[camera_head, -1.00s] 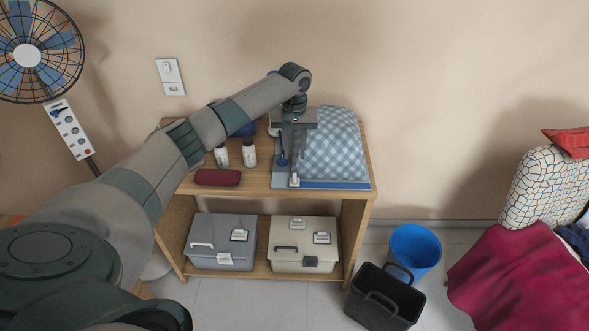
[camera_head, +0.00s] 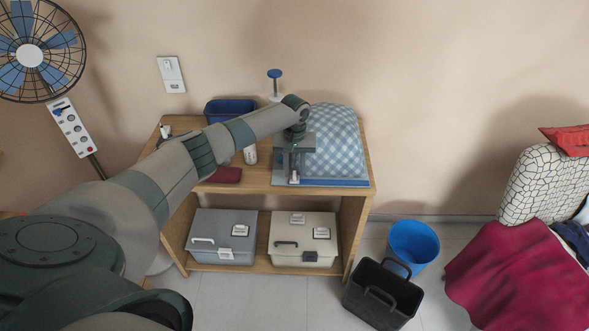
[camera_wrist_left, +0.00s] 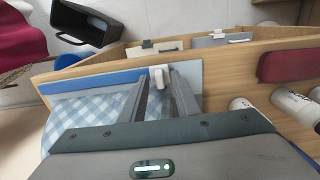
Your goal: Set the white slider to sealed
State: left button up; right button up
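The white slider (camera_head: 295,178) sits at the left part of the blue strip (camera_head: 335,183) on the front edge of a bag with blue-and-white checked bedding (camera_head: 335,145). The bag lies on the top of a wooden shelf unit. In the left wrist view the white slider (camera_wrist_left: 158,77) stands between the fingertips of my left gripper (camera_wrist_left: 160,82), near the end of the blue strip (camera_wrist_left: 100,82). The gripper looks open, with a narrow gap around the slider; contact cannot be told. In the head view my left gripper (camera_head: 294,170) points down at the slider. My right gripper is out of view.
The wooden shelf (camera_head: 255,187) also holds a maroon folded item (camera_head: 225,175), a white bottle (camera_head: 250,155), a blue bin (camera_head: 230,108) and a blue-topped pump (camera_head: 275,80). Two boxes stand below. A black basket (camera_head: 380,295) and blue bucket (camera_head: 414,245) stand right on the floor.

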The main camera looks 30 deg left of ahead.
pick_arm(q)
grip_shut()
jog(key=shift+d, duration=0.1)
